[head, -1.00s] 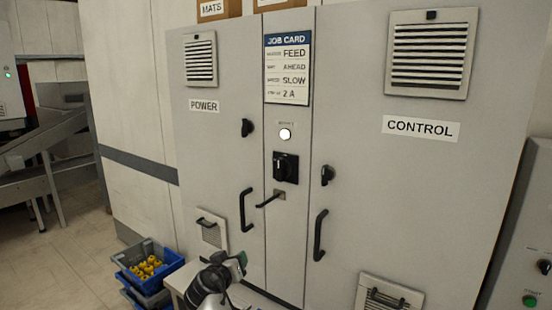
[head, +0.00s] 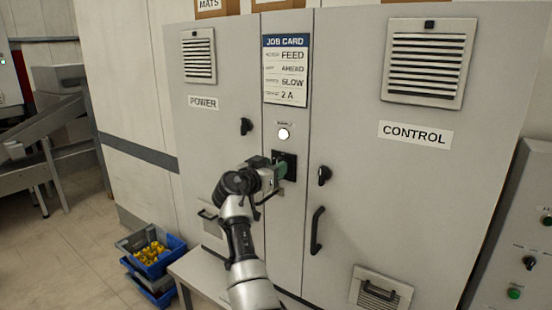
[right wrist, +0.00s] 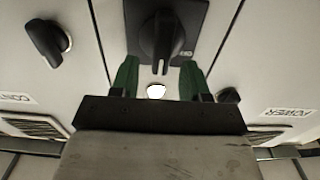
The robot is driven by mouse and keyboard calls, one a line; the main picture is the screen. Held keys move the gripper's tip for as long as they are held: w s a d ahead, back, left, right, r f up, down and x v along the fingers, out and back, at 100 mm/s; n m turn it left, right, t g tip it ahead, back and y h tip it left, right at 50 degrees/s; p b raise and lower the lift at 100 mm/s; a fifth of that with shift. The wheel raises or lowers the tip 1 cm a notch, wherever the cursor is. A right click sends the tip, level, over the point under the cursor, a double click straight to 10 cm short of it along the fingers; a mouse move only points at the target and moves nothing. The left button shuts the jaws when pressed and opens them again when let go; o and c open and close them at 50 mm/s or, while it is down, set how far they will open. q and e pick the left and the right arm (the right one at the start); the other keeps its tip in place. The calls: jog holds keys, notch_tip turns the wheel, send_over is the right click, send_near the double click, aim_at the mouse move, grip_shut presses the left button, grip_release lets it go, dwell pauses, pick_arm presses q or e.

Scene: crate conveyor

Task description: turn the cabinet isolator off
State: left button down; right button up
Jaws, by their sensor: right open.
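The isolator (head: 289,160) is a black rotary switch on a dark plate on the cabinet's narrow middle panel, below a lit white lamp (head: 283,134). My right gripper (head: 283,172) is in front of it and hides most of the knob in the head view. In the right wrist view, which is upside down, the isolator knob (right wrist: 161,35) shows just beyond and between the two green fingers of the gripper (right wrist: 159,68). The fingers are apart, with a gap on each side of the knob. I cannot tell whether they reach around it. My left gripper is not in view.
Black door knobs, one on the POWER door (head: 246,126) and one on the CONTROL door (head: 324,175), flank the middle panel. A door handle (head: 317,232) sticks out at lower right. Blue crates (head: 165,264) stand on the floor at left. A button panel (head: 520,240) is at right.

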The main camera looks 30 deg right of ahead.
jog(key=shift+x, duration=0.85)
jog(key=shift+a, duration=0.1)
jog(key=shift+c, duration=0.4)
grip_shut()
